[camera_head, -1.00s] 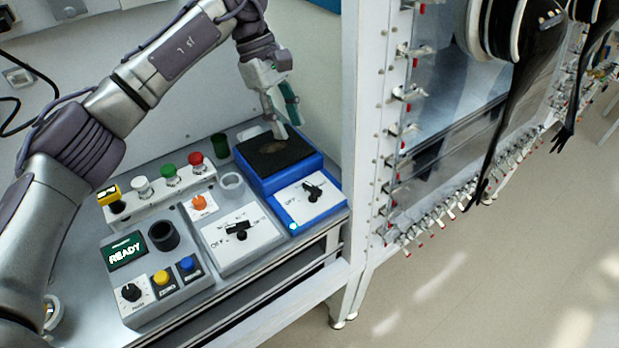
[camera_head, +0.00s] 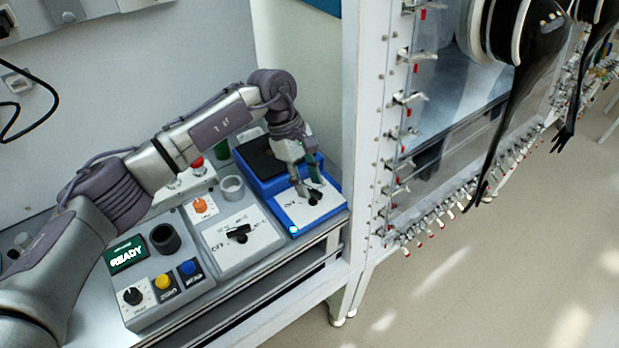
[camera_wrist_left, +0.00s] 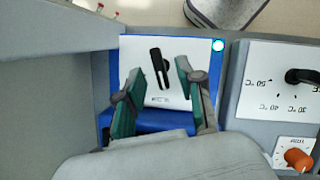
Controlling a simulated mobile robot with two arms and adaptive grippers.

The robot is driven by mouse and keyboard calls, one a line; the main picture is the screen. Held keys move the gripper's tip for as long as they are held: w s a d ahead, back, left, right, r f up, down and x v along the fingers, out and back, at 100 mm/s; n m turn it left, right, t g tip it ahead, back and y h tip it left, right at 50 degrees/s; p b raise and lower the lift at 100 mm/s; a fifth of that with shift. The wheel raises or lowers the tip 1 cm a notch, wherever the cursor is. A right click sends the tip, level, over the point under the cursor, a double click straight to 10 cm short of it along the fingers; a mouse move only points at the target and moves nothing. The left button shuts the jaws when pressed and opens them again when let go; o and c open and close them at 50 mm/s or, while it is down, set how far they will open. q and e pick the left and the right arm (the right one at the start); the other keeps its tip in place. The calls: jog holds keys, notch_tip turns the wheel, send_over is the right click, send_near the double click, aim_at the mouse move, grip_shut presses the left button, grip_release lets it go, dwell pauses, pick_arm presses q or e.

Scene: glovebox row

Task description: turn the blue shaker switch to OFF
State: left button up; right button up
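The blue shaker (camera_head: 271,183) stands at the right end of the bench, with a dark platform on top and a white front panel (camera_head: 292,212). Its black switch (camera_head: 314,198) sits on that panel, partly hidden by my gripper in the head view. My left gripper (camera_head: 308,190) is over the panel, pointing down. In the left wrist view the black switch (camera_wrist_left: 159,68) lies between the two spread green-padded fingers, slightly beyond their tips, with no contact visible. The left gripper (camera_wrist_left: 158,82) is open. A lit cyan lamp (camera_wrist_left: 218,45) is at the panel's corner. My right gripper is out of view.
Left of the shaker is a grey hotplate-like unit with a white panel and black knob (camera_head: 239,234). A READY display (camera_head: 126,254), dark cup (camera_head: 164,237) and yellow and blue buttons stand further left. A white frame post (camera_head: 355,120) rises close on the right.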

pick_arm(q)
jog(key=shift+s+d+f, duration=0.15)
jog(key=shift+d+f, duration=0.05)
jog(key=shift+f, duration=0.3)
grip_shut()
jog(key=n+b, duration=0.1)
jog(key=n+t+b, duration=0.1)
jog(key=n+b, duration=0.1)
jog(key=shift+s+a+f+h+b, duration=0.1)
jog(key=shift+f+h+b, duration=0.1)
jog(key=shift+h+b, duration=0.1)
jog(key=n+t+b, duration=0.1)
jog(key=n+b, duration=0.2)
jog(key=shift+s, duration=0.1)
jog(key=shift+s+r+n+t+b, duration=0.15)
jog(key=shift+n+t+b, duration=0.35)
jog(key=shift+n+b, duration=0.5)
jog(key=shift+r, duration=0.1)
